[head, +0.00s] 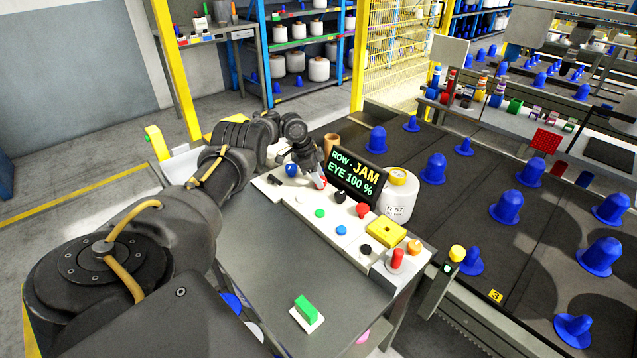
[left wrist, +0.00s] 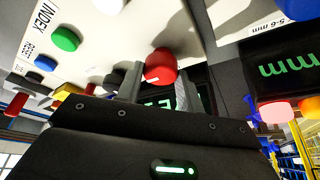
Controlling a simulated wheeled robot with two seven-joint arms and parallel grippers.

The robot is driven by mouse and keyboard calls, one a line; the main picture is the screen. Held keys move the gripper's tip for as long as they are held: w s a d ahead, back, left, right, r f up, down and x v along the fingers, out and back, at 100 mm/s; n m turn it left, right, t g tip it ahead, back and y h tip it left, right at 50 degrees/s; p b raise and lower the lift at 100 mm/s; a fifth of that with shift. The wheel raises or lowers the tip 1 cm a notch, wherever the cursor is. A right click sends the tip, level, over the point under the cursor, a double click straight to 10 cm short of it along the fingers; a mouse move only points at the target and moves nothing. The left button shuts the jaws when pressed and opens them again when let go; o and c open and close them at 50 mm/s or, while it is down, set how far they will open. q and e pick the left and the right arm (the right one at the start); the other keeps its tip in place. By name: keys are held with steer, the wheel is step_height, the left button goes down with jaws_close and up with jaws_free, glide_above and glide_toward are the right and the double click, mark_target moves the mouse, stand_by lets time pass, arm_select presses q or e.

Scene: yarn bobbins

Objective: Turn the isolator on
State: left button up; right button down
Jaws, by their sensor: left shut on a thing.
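The sloped white control panel (head: 300,200) carries buttons, knobs and switches. My left gripper (head: 317,178) is over its far left part, beside the display. In the left wrist view, the gripper (left wrist: 160,92) is shut on a rounded red knob (left wrist: 160,66), with one finger on each side. Only a little of this red knob (head: 321,184) shows in the head view. I cannot read a label that names the isolator. My right gripper is not in view.
The dark display (head: 355,178) reads "ROW: JAM, EYE 100 %". Blue cones (head: 507,206) stand on the dark bed beyond. A green block (head: 307,308) sits on the grey desktop (head: 265,270), which is otherwise largely clear.

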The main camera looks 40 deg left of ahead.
arm_select(q)
steer(key=shift+f, duration=0.1)
steer(key=o, duration=1)
steer(key=shift+d, duration=0.1)
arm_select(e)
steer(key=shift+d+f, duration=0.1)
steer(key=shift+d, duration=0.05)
arm_select(q)
steer(key=shift+a+r, duration=0.2)
steer(key=shift+r, duration=0.2)
steer(key=p+v, duration=0.1)
steer(key=v, duration=0.9)
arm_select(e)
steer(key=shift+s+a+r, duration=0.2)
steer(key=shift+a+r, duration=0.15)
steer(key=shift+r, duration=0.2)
